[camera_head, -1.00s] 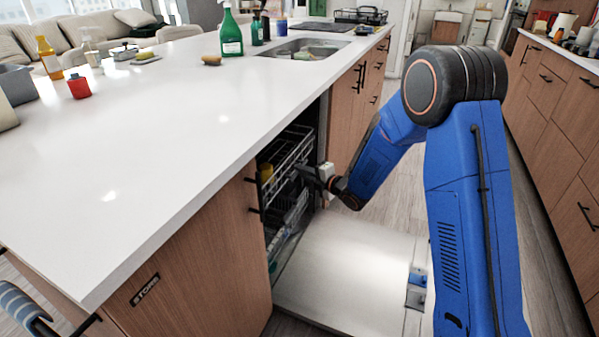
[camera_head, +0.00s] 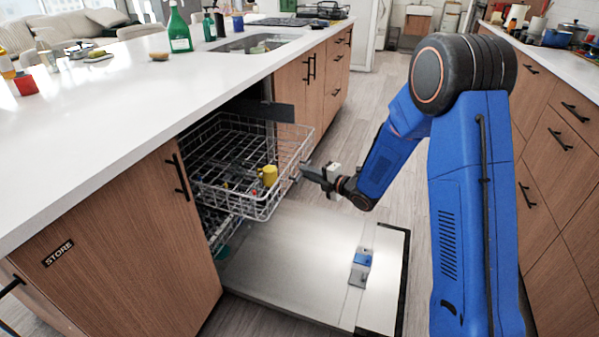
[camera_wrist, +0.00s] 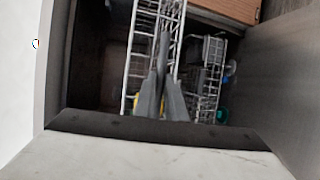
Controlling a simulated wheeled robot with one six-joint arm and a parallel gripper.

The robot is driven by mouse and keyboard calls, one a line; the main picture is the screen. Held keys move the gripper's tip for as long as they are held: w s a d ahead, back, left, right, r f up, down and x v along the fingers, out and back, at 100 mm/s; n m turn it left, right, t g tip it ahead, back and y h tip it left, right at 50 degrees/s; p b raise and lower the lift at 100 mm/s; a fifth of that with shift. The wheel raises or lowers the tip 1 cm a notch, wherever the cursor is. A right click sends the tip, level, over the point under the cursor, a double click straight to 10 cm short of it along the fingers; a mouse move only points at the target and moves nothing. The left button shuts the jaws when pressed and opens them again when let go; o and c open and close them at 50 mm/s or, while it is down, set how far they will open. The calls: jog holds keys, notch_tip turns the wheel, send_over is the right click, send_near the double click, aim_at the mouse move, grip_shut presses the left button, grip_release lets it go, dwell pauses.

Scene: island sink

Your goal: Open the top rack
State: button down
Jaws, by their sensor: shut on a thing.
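The top rack (camera_head: 235,165) is a grey wire basket in the dishwasher under the island counter. In the head view it stands well out of the opening, over the lowered door. A yellow cup (camera_head: 269,175) and small items sit in it. My gripper (camera_head: 303,172) is at the rack's front right edge, shut on its front rim. In the wrist view, the fingers (camera_wrist: 160,98) come together at the rack's wires (camera_wrist: 140,70); the exact contact is hard to make out.
The dishwasher door (camera_head: 300,265) lies open below, with a blue and grey dispenser (camera_head: 361,262) on it. The lower rack (camera_head: 218,225) sits beneath the top rack. Island cabinets (camera_head: 325,80) stand beyond, and drawers (camera_head: 565,140) line the right. The floor between is clear.

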jog(key=s+d, duration=0.2)
jog(key=d, duration=0.3)
jog(key=shift+d, duration=0.35)
jog(key=c, duration=1.8)
grip_release()
jog(key=v, duration=1.7)
jog(key=shift+s+d+r, duration=0.1)
jog(key=shift+s, duration=0.05)
